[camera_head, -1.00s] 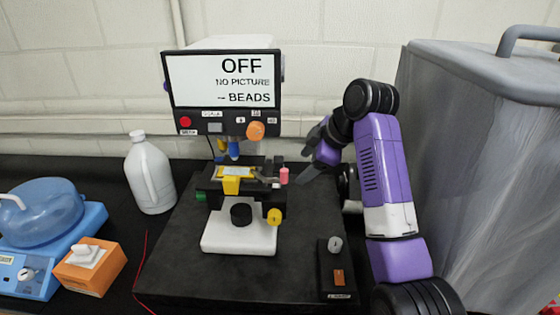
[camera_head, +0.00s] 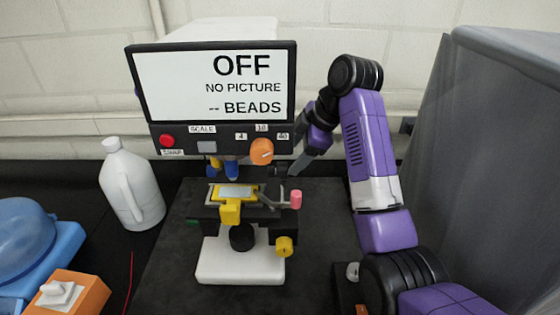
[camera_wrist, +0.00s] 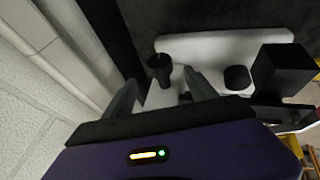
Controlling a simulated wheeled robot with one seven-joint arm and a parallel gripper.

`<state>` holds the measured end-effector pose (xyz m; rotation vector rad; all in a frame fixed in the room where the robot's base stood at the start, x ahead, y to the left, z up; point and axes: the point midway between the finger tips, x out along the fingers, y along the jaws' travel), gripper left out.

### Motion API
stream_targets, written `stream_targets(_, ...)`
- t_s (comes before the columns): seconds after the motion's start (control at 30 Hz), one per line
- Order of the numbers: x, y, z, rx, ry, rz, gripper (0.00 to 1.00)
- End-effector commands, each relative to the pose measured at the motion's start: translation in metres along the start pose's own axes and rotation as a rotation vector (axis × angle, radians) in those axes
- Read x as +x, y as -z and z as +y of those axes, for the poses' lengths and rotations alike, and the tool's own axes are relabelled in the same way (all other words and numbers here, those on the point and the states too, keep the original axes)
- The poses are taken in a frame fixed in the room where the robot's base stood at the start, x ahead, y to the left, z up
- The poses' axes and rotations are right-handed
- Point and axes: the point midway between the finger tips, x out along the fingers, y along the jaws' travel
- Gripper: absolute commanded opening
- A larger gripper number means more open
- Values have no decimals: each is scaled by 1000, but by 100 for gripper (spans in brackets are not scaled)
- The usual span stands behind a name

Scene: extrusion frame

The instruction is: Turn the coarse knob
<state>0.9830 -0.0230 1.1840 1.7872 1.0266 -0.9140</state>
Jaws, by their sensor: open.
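A microscope with a white base (camera_head: 240,268) stands on the black bench. A yellow knob (camera_head: 284,246) is low on its right side and a black round knob (camera_head: 242,236) is at its front. I cannot tell by marking which is the coarse knob. My gripper (camera_head: 297,168) is open and empty, just right of the microscope under the screen housing, above and behind the yellow knob. In the wrist view its fingers (camera_wrist: 162,92) point toward a dark knob-like cylinder (camera_wrist: 160,68) at the white base. They look apart from it; contact is unclear.
The screen (camera_head: 212,85) above the microscope reads "OFF NO PICTURE -- BEADS". An orange knob (camera_head: 261,151) is on its panel. A white jug (camera_head: 132,190) stands left, and a large grey bin (camera_head: 500,170) stands right of my arm.

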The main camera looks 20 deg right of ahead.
Motion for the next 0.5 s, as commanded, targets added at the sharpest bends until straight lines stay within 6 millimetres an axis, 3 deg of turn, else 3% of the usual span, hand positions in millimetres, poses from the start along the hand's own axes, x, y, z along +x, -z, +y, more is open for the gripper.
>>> stream_targets(0.5, 67, 1, -1, 0, 4, -1, 66)
